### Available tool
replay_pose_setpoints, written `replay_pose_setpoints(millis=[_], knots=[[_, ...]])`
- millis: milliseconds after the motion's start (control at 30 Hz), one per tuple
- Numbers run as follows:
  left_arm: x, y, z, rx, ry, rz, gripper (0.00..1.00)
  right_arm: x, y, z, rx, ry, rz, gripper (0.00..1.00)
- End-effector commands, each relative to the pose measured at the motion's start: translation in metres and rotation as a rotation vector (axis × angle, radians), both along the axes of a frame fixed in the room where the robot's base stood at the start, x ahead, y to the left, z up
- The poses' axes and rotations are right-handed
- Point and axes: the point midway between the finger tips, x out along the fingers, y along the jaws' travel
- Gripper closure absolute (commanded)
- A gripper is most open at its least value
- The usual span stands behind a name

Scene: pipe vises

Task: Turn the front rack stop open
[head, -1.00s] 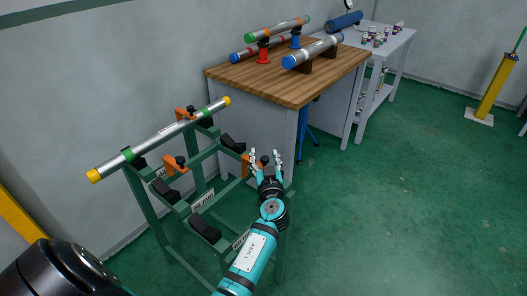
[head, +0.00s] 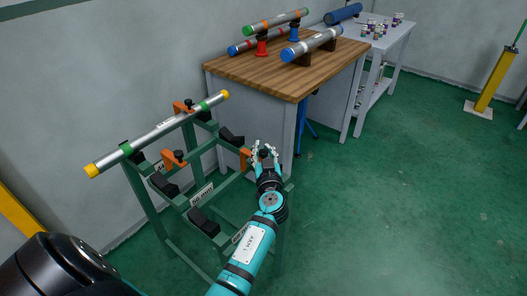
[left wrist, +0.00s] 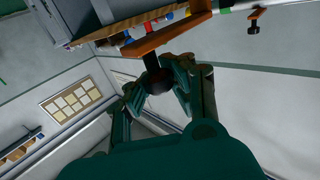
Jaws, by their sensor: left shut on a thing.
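The green rack (head: 165,237) stands at the left of the head view. Its front stop is an orange arm (head: 246,159) at the rack's right end, with a black knob (head: 264,153). My left gripper (head: 265,147) is shut on that knob, its fingers on either side. In the left wrist view the dark round knob (left wrist: 157,82) sits between the fingers, with the orange arm (left wrist: 170,35) just beyond it. The fingers partly hide the knob. My right gripper is not in view.
Other orange stops (head: 173,158) with black knobs are on the rack. A silver pipe with yellow ends (head: 165,129) lies on its upper level. A wooden-topped bench (head: 270,79) with pipes stands behind. The green floor at right is clear.

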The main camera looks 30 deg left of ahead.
Motion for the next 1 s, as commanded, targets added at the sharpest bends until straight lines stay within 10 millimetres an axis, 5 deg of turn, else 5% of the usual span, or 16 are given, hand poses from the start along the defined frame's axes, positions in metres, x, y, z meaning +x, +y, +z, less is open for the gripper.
replay_pose_setpoints(millis=[667,1000], knots=[[0.001,0.005,0.001,-0.062,0.01,0.002,1.0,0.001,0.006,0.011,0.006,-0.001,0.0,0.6],[0.01,0.02,0.017,-0.18,0.015,0.005,1.0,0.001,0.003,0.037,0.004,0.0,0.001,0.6]])
